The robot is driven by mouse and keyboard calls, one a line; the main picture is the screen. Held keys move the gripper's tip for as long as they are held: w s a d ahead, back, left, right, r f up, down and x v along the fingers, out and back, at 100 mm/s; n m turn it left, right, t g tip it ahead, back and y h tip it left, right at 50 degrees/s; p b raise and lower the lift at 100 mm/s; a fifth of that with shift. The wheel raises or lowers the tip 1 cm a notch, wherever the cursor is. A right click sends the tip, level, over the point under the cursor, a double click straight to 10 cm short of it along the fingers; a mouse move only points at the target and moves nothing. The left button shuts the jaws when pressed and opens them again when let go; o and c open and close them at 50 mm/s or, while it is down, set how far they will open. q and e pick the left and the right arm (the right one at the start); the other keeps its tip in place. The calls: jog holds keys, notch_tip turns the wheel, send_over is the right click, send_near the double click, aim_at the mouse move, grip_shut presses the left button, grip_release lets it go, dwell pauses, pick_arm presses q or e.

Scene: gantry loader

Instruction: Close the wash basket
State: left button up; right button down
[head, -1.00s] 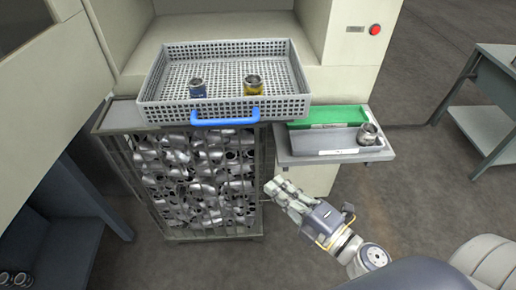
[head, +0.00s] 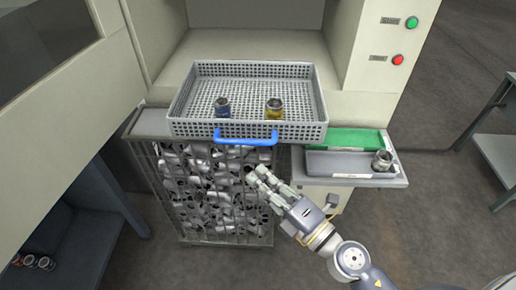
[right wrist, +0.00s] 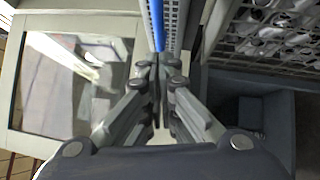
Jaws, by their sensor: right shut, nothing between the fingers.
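The wash basket (head: 297,131) is a grey perforated tray with a blue handle (head: 246,138) on its front. It sticks out of the machine opening, above the wire cage. A blue-banded metal part (head: 222,108) and a yellow-banded one (head: 274,109) stand upright in it. My right gripper (head: 257,174) is shut and empty, below and slightly right of the handle, in front of the cage. In the right wrist view the blue handle (right wrist: 158,25) shows just beyond the closed fingertips (right wrist: 157,62); I cannot tell whether they touch. My left gripper is not in view.
The wire cage (head: 210,236) full of metal parts stands below the basket. A side shelf (head: 397,182) at right holds a green tray (head: 345,138) and a grey tray (head: 335,163) with a metal part (head: 382,160). Green and red buttons (head: 411,22) are on the machine.

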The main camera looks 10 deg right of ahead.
aim_at(242, 144)
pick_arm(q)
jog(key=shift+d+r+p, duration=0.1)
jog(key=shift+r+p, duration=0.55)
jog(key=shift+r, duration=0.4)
pick_arm(e)
jog(key=shift+w+d+r, duration=0.1)
jog(key=shift+w+r, duration=0.1)
jog(key=shift+w, duration=1.1)
jog(key=shift+w+d+r, duration=0.1)
jog(key=shift+w+r, duration=0.1)
jog(key=shift+w, duration=1.05)
